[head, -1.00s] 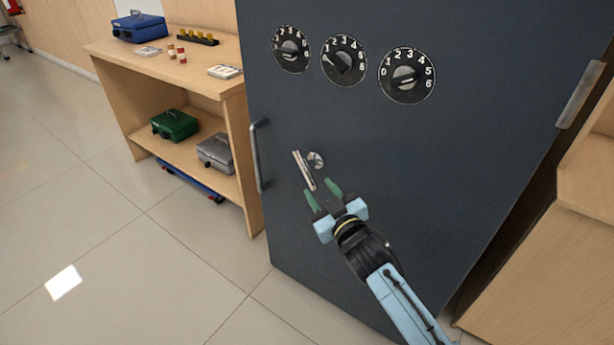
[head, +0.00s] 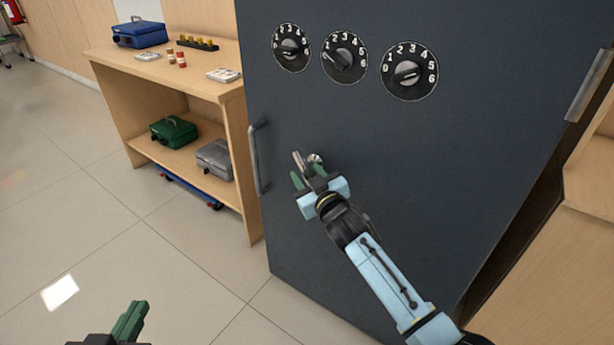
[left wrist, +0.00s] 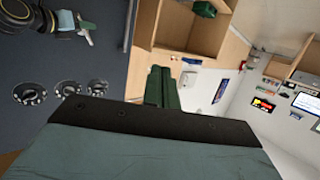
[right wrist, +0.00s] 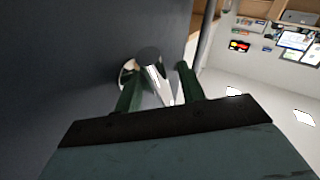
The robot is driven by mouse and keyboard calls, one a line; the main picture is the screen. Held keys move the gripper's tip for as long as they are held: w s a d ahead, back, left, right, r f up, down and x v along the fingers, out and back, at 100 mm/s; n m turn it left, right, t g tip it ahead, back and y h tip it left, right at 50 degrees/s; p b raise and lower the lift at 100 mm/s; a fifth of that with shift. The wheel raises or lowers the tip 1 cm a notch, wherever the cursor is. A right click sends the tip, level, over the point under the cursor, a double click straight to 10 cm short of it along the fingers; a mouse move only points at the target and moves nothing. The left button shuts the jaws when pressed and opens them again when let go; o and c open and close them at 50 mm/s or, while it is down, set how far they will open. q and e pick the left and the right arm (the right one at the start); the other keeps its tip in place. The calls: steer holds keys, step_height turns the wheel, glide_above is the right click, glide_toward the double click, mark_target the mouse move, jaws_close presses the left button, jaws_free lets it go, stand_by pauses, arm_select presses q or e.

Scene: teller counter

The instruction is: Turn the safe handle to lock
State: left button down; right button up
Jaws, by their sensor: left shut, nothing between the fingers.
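The safe handle (head: 299,160) is a short metal lever on a round hub on the dark safe door (head: 420,180). It stands tilted, its upper end leaning left in the head view. My right gripper (head: 308,176) is at the lever and hides its lower part. In the right wrist view the lever (right wrist: 157,80) lies between the two green fingers of the right gripper (right wrist: 158,88), with gaps on both sides, so the jaws are open around it. My left gripper (head: 136,312) is shut and empty, low at the left over the floor, away from the door.
Three numbered dials (head: 343,57) sit above the handle. A vertical pull bar (head: 259,158) is on the door's left edge. A wooden shelf (head: 246,150) with cash boxes stands left of the safe. The floor (head: 110,235) at the left is clear.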

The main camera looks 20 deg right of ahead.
steer(key=shift+c, duration=0.4)
jaws_close()
